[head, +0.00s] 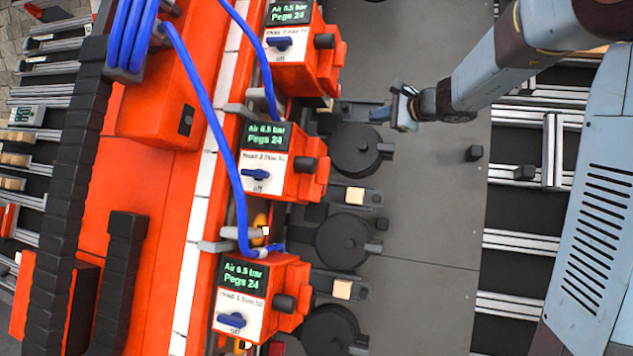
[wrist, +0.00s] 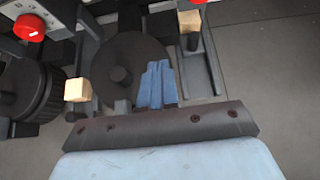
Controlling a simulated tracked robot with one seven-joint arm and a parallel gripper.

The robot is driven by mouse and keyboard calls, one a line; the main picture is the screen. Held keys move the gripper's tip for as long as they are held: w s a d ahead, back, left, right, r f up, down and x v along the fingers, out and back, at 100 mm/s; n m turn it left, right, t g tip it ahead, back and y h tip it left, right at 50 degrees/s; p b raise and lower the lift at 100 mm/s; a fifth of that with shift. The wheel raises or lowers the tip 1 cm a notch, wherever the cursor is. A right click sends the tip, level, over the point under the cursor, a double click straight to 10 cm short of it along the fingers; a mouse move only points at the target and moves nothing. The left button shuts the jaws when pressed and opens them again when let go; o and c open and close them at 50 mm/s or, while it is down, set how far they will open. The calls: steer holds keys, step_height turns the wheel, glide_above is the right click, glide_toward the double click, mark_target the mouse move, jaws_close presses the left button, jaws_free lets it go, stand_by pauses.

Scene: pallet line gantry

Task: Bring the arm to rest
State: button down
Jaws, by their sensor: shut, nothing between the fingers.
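My gripper (head: 388,112) is at the end of my arm, which reaches in from the upper right in the head view. It is beside the top round black disc (head: 356,150), above the grey plate. In the wrist view the blue fingers of my gripper (wrist: 157,72) are together with nothing between them. They overlap the edge of a black disc (wrist: 118,68) in that picture. I cannot tell the height between them.
Orange head units (head: 262,290) with displays and blue knobs line the left, with blue hoses (head: 215,125). Wooden blocks (head: 354,195) sit in black holders by the discs. A small black post (head: 474,153) stands on the otherwise clear grey plate (head: 430,220). Rails run at right.

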steer(key=s+f+n+g+h, duration=0.2)
steer(key=s+f+n, duration=0.15)
steer(key=s, duration=0.65)
steer(key=s+f+n+g+h, duration=0.15)
steer(key=s+n, duration=0.25)
steer(key=s, duration=0.5)
steer(key=s+f+n+g+h, duration=0.2)
steer(key=s+f+n, duration=0.1)
steer(key=s, duration=0.7)
steer(key=s+d+f+n+h, duration=0.4)
steer(key=s+d, duration=0.3)
steer(key=s, duration=0.3)
steer(key=shift+s+d+f, duration=0.15)
steer(key=shift+s+f, duration=0.25)
steer(key=shift+f, duration=0.25)
